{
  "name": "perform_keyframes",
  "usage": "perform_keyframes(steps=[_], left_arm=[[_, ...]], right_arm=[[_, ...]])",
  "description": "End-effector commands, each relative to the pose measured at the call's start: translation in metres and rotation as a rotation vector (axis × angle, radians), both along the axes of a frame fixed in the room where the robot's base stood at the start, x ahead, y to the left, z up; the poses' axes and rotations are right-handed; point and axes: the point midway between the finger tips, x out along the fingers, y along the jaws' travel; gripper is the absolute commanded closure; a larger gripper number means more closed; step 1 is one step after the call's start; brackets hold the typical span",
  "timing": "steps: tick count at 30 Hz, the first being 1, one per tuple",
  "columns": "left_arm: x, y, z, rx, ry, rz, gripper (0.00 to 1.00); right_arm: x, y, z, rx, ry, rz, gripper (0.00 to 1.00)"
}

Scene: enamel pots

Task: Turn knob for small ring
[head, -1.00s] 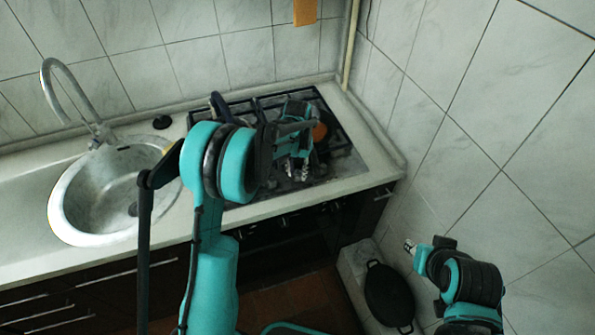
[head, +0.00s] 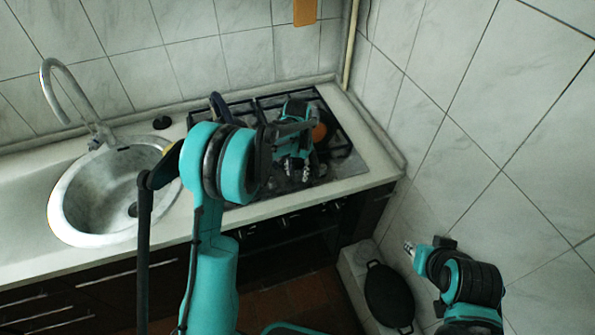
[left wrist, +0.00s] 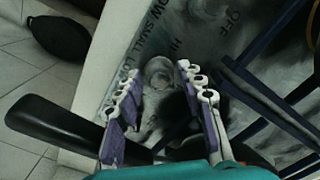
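My left gripper (head: 297,171) is over the front right of the gas stove (head: 345,158) in the head view, fingers pointing down. In the left wrist view its two fingers (left wrist: 161,93) are spread apart. A round grey knob (left wrist: 158,72) shows between and just beyond the fingertips, and neither finger clearly touches it. Printed words, including LOW, SMALL, HI and OFF, are on the pale panel (left wrist: 150,32) beside it. The knob's setting is too blurred to read. My right gripper (head: 409,248) is at the lower right, away from the stove; its opening is too small to judge.
Dark grate bars (left wrist: 262,103) lie right of the fingers. A long black handle-like part (left wrist: 52,121) passes by the left finger. A black pan (head: 389,292) rests low down. The sink (head: 75,205) is left.

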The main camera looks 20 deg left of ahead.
Motion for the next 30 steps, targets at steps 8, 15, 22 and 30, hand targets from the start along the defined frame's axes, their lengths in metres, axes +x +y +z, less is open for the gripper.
perform_keyframes(steps=[8, 15, 22, 30], left_arm=[[0.000, 0.000, 0.037, 0.000, 0.000, 0.000, 0.61], [0.000, 0.000, 0.089, 0.000, 0.000, 0.000, 0.61], [0.000, 0.000, 0.116, 0.000, 0.000, 0.000, 0.61], [0.000, 0.000, 0.120, 0.000, 0.000, 0.000, 0.61]], right_arm=[[0.000, 0.000, 0.000, 0.000, 0.000, 0.000, 0.69], [0.000, 0.000, 0.000, 0.000, 0.000, 0.000, 0.69], [0.000, 0.000, 0.000, 0.000, 0.000, 0.000, 0.69], [0.000, 0.000, 0.000, 0.000, 0.000, 0.000, 0.69]])
